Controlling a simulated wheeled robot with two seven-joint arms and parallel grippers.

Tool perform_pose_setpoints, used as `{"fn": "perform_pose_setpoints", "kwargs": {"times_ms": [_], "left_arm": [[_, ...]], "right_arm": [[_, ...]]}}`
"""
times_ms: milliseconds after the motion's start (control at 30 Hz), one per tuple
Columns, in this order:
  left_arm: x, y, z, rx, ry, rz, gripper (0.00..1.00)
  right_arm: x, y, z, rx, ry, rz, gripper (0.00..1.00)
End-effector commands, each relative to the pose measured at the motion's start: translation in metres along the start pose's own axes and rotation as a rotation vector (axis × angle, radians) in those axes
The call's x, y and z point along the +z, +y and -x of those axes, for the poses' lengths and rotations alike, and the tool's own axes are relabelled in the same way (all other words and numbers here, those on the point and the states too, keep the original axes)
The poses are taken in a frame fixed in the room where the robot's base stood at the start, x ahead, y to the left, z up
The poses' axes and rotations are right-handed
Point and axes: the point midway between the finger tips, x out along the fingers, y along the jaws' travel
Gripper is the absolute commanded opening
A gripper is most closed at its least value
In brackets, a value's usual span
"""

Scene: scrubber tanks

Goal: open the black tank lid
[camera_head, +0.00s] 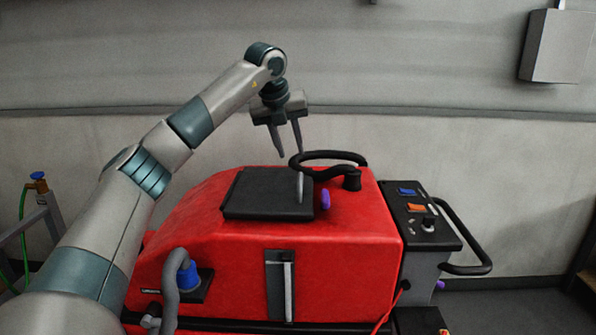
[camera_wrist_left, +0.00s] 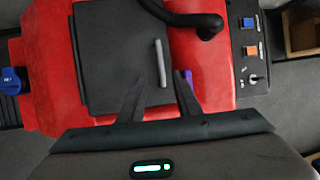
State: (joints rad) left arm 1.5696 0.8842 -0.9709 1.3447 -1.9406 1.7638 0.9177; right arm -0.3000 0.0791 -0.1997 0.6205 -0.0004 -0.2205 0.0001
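The black tank lid (camera_head: 262,194) lies flat and shut on top of the red scrubber machine (camera_head: 340,225). A light grey upright handle bar (camera_head: 300,187) stands near the lid's right edge. The lid (camera_wrist_left: 108,55) and its grey handle (camera_wrist_left: 161,62) also show in the left wrist view. My left gripper (camera_head: 290,154) hangs above the lid with its fingers pointing down, open and empty. In the left wrist view its fingertips (camera_wrist_left: 160,82) are apart, with the grey handle between or just beyond them. My right gripper is not in view.
A black curved hose (camera_head: 330,156) rises behind the lid, close to my left gripper. A purple part (camera_head: 325,199) sits right of the handle. A control panel (camera_head: 416,210) and black push handle (camera_head: 470,240) are at the right. A blue-capped fitting (camera_head: 188,275) is at front left.

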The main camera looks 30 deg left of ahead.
Motion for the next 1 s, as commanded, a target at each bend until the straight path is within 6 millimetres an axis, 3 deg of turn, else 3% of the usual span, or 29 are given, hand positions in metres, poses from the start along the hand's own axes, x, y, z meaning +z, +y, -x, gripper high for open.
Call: {"fn": "perform_pose_setpoints", "kwargs": {"times_ms": [533, 733, 1000], "left_arm": [[0.000, -0.001, -0.090, 0.001, 0.003, 0.000, 0.31], [0.000, 0.000, -0.105, 0.000, 0.001, 0.000, 0.31], [0.000, 0.000, -0.108, 0.000, 0.000, 0.000, 0.31]], "right_arm": [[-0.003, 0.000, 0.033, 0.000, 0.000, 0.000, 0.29], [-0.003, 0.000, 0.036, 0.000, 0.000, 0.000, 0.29], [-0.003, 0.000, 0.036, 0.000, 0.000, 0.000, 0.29]]}}
